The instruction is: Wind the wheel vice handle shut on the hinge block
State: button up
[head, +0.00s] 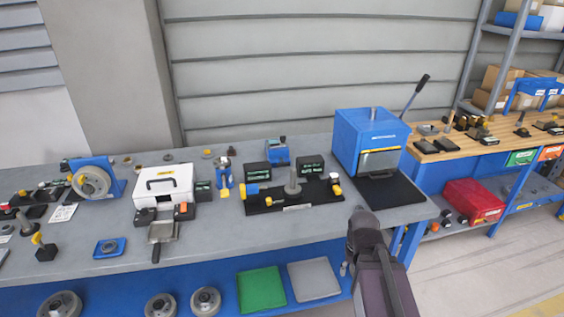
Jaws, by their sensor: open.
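I cannot tell for certain which item is the wheel vice. A blue fixture with a large grey wheel (91,182) stands at the left of the grey bench. A small blue upright device with yellow parts (223,177) stands near the bench's middle. To its right is a black base plate (292,205) carrying a grey post and yellow-ended parts. I cannot pick out the hinge block or the handle at this size. My dark arm rises from the bottom edge, in front of the bench's right part. My gripper's jaws do not show.
A white case (164,183) stands on the grey bench (215,235). A blue press (371,140) with a long lever stands at its right end. The lower shelf holds several wheels, a green panel (261,290) and a grey panel (314,280). A red toolbox (473,201) sits under the wooden bench.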

aim_at(283, 164)
jog(key=i, duration=0.95)
